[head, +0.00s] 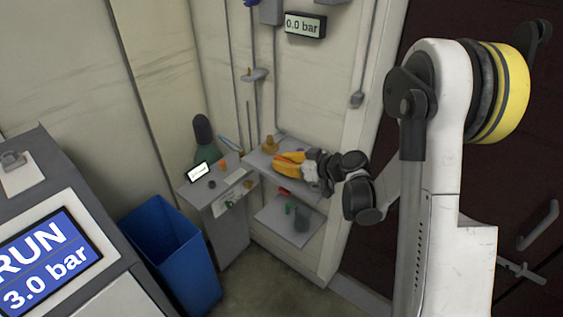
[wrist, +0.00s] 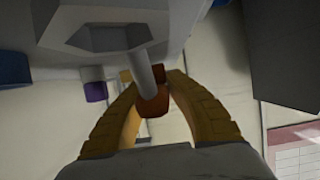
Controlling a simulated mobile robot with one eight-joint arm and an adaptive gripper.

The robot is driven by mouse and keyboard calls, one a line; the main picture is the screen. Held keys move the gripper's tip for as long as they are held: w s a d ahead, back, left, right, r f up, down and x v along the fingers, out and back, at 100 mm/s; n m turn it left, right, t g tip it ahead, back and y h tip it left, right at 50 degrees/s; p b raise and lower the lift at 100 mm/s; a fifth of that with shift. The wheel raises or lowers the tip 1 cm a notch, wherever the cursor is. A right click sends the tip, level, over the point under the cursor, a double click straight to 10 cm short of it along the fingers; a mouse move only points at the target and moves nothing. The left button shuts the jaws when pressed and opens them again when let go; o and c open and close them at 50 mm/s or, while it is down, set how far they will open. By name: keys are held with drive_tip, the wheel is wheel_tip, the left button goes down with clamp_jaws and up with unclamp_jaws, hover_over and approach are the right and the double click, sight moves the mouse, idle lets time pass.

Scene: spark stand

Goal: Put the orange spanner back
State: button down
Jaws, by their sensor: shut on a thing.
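My gripper (head: 289,163) is at the wall shelf in the head view, its yellow fingers reaching left over the shelf. In the wrist view my gripper (wrist: 154,108) has its fingertips closed on a dark orange piece, which looks like the handle of the orange spanner (wrist: 153,107). A grey rod runs up from this piece towards a broad grey angular shape; I cannot tell whether that shape belongs to the spanner. In the head view the fingers largely hide the held piece.
The grey shelf (head: 259,161) has a brass-coloured object (head: 269,145) on it. A lower shelf (head: 270,213) holds a dark green object. A small cabinet (head: 228,207) with a tablet (head: 199,171) stands left, beside a blue bin (head: 170,247). A purple block (wrist: 95,91) is near the fingers.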

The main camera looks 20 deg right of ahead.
drive_tip(key=shift+f, duration=0.3)
drive_tip(key=c, duration=0.8)
unclamp_jaws()
drive_tip(key=shift+c, duration=0.2)
drive_tip(key=shift+s+r, duration=0.1)
drive_tip(key=shift+p+v, duration=0.55)
drive_tip(key=shift+v, duration=2.35)
drive_tip(key=shift+d, duration=0.1)
